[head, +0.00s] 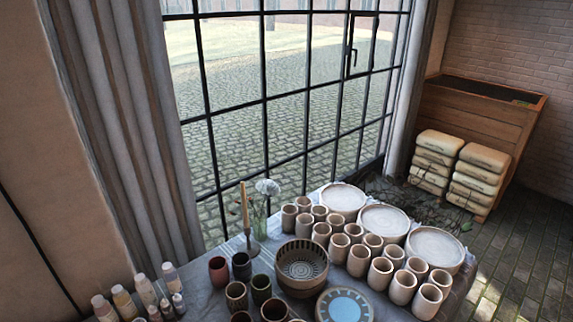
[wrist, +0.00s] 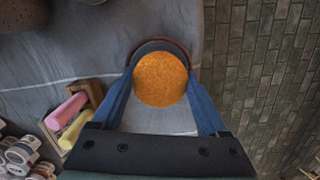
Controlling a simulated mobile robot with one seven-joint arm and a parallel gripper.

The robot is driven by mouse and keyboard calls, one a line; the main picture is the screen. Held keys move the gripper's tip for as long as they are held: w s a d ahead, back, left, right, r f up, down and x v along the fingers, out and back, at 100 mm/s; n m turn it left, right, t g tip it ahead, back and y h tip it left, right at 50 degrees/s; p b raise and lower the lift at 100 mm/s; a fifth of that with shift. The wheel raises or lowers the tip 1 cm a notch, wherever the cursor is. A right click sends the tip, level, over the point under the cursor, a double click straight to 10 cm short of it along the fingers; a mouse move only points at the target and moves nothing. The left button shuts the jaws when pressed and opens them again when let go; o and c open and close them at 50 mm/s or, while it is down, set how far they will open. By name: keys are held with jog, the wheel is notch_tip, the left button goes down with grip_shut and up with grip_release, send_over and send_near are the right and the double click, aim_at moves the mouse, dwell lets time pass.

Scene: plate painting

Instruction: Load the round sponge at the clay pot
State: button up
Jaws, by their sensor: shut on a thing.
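My gripper (wrist: 160,72) shows in the wrist view, with two blue fingers on either side of a round orange sponge (wrist: 160,82). It is shut on the sponge, whose flat round face points at the camera. Just beyond the sponge, a dark curved shape with a reddish rim (wrist: 150,42) shows; it may be the clay pot, mostly hidden by the sponge and fingers. I cannot tell whether the sponge touches it. My gripper and the sponge are not in the head view. I cannot tell which pot in the head view is the clay pot.
A wooden tray (wrist: 53,134) with pink and yellow rolls lies left of my gripper. Several jars (wrist: 22,150) stand at lower left. Brick-like paving lies right of the table's edge. The head view shows many cups (head: 361,260), stacked plates (head: 435,245) and bottles (head: 123,301).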

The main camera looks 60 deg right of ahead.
jog(key=shift+r+p, duration=2.9)
jog(key=shift+r, duration=0.25)
